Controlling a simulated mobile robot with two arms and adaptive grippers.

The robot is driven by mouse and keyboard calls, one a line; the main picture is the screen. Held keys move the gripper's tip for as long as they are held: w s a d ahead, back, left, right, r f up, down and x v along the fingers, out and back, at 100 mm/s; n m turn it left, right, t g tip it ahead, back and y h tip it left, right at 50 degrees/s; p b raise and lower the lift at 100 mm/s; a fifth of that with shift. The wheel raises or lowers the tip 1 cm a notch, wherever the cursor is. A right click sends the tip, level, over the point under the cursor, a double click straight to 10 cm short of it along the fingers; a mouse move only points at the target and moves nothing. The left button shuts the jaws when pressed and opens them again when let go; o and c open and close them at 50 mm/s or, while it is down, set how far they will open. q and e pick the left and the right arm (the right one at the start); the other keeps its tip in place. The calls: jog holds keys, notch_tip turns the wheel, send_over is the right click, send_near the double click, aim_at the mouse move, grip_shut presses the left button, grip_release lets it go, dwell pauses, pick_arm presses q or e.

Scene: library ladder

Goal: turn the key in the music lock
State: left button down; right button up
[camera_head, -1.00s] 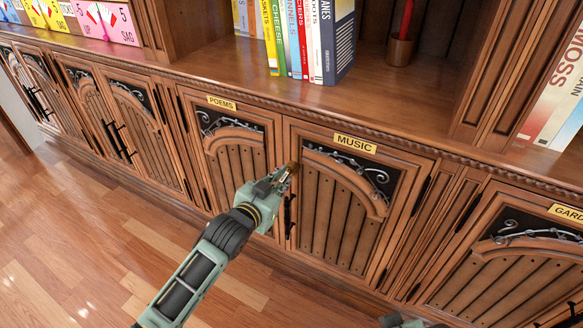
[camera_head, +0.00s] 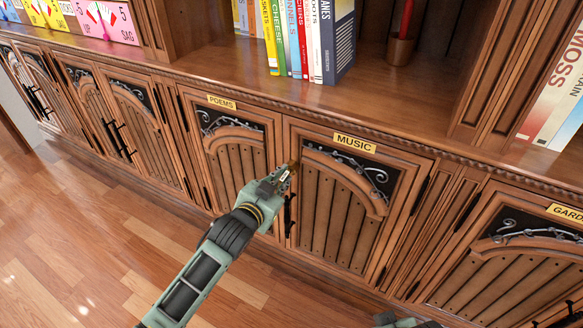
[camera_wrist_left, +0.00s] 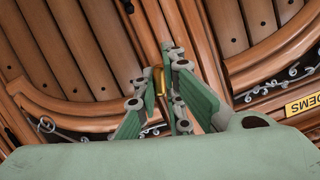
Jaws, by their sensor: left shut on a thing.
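The music cabinet door (camera_head: 335,222) is closed, with a brass MUSIC label (camera_head: 354,143) above it. My left gripper (camera_head: 286,173) is at the upper left edge of this door, beside the seam with the POEMS door. In the left wrist view the fingers (camera_wrist_left: 165,98) are shut on a small brass piece, which looks like the key (camera_wrist_left: 160,80). Most of the key is hidden between the fingers, and the lock behind it cannot be made out. My right gripper does not show; only a green piece of my own body shows at the bottom edge.
Dark handles (camera_head: 290,216) stand out just below my left gripper. The POEMS door (camera_head: 236,160) is closed on the left. A shelf (camera_head: 300,100) with upright books and a red candle in a holder (camera_head: 399,48) overhangs the doors. The floor (camera_head: 90,240) in front is clear.

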pick_arm(q)
jog(key=shift+r, duration=0.15)
jog(key=shift+m, duration=0.6)
jog(key=shift+m+t, duration=0.4)
jog(key=shift+m, duration=0.1)
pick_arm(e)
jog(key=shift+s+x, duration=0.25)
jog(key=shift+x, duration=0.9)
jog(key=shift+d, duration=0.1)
